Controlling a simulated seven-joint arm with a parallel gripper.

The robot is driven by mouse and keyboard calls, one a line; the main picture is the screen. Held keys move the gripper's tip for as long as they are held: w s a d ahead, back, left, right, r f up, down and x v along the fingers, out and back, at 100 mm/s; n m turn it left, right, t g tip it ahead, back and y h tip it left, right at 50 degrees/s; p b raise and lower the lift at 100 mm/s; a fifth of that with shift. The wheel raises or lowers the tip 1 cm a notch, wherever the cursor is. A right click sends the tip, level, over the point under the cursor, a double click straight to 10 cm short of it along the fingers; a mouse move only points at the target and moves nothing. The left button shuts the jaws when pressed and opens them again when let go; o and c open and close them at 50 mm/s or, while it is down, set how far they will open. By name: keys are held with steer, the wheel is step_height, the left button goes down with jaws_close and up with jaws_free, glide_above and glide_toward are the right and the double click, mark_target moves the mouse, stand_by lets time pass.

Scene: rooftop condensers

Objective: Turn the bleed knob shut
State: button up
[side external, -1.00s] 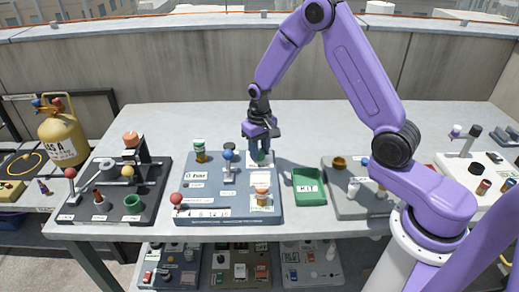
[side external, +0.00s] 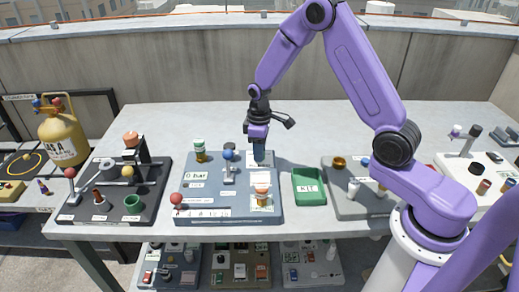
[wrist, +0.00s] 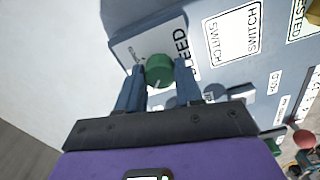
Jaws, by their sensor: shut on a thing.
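The bleed knob (wrist: 159,68) is a round green knob with a pale pointer line, in the wrist view. It sits on a pale plate whose visible lettering ends in "EED" (wrist: 182,48). My gripper (wrist: 160,80) has one blue finger on each side of the knob and is shut on it. In the side external view my gripper (side external: 259,160) points straight down at the back right of the grey-blue panel (side external: 228,218), and its fingers hide the knob.
On the same panel are a blue-topped lever (side external: 228,156), a green-and-white cylinder (side external: 199,150), a red ball (side external: 176,198) and an orange-topped part (side external: 262,191). A display (side external: 195,175) seems to read "0 bar". A green KIT box (side external: 309,187) lies right of the panel.

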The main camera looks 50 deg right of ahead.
stand_by(0.4)
steer(key=o, duration=1)
steer(key=shift+o, duration=0.2)
steer(key=shift+r, duration=0.1)
step_height(320, 180, up, 17)
steer(key=shift+r, duration=0.15)
